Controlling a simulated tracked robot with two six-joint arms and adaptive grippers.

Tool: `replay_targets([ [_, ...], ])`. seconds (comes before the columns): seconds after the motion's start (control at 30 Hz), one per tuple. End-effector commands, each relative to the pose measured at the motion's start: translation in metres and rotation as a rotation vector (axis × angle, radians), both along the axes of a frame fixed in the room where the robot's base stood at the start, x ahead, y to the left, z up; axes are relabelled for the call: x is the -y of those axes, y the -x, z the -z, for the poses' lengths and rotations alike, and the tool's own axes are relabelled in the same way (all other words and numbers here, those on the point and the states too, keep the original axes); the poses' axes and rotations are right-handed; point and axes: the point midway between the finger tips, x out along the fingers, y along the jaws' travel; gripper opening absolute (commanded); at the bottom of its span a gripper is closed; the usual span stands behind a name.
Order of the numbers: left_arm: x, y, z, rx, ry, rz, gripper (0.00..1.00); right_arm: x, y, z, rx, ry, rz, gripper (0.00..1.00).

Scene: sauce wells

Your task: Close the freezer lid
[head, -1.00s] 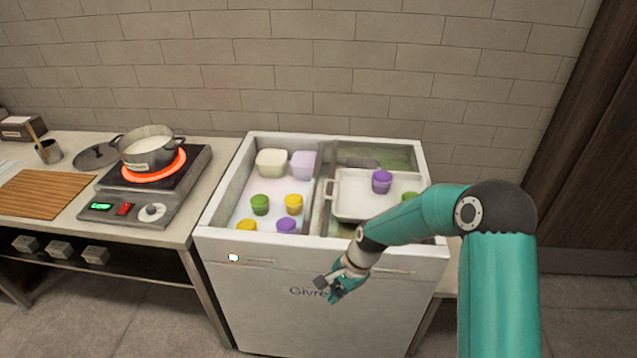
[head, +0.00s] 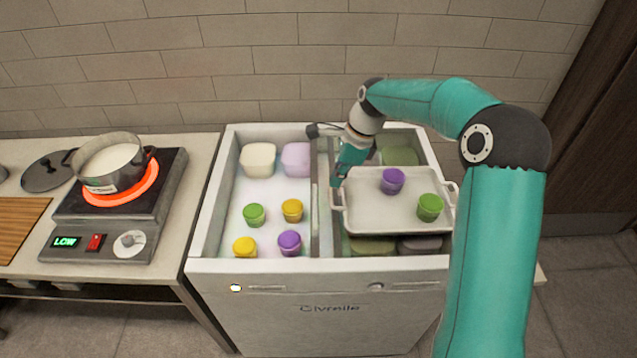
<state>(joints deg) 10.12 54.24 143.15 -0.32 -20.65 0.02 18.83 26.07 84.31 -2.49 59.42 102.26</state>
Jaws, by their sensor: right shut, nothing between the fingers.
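The white chest freezer (head: 317,265) stands in the middle. Its left half is uncovered and shows tubs and small cups inside. A grey upright strip, seemingly the lid's edge (head: 324,225), runs front to back along the middle; glass over the right half is hard to make out. A white tray (head: 365,215) with handles lies over the right half, bearing a purple cup (head: 392,181) and a green cup (head: 430,207). My right gripper (head: 338,180) points down, shut and empty, by the tray's left handle, close to the strip. Contact cannot be told. My left gripper is out of view.
Left of the freezer, a counter holds a hotplate (head: 75,216) with a glowing ring and a pot (head: 108,163). A pot lid (head: 52,172) and a wooden board (head: 18,225) lie nearby. A brick wall rises close behind the freezer.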

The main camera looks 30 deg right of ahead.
Motion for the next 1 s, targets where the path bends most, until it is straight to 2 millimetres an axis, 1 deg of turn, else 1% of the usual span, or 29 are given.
replay_targets([
  [0.17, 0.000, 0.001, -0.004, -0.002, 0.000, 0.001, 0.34, -0.003, -0.001, 0.020, -0.007, -0.002, 0.005, 0.00],
  [0.4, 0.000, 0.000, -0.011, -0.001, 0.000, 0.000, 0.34, -0.015, -0.009, 0.059, -0.006, -0.001, 0.002, 0.00],
  [0.6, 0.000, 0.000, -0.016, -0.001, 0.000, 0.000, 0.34, -0.023, -0.015, 0.084, -0.004, -0.002, -0.002, 0.00],
  [0.73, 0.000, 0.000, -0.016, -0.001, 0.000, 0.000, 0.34, -0.026, -0.016, 0.092, -0.003, -0.001, -0.004, 0.00],
  [1.0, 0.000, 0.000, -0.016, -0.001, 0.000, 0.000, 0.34, -0.027, -0.017, 0.093, -0.002, 0.000, -0.005, 0.00],
])
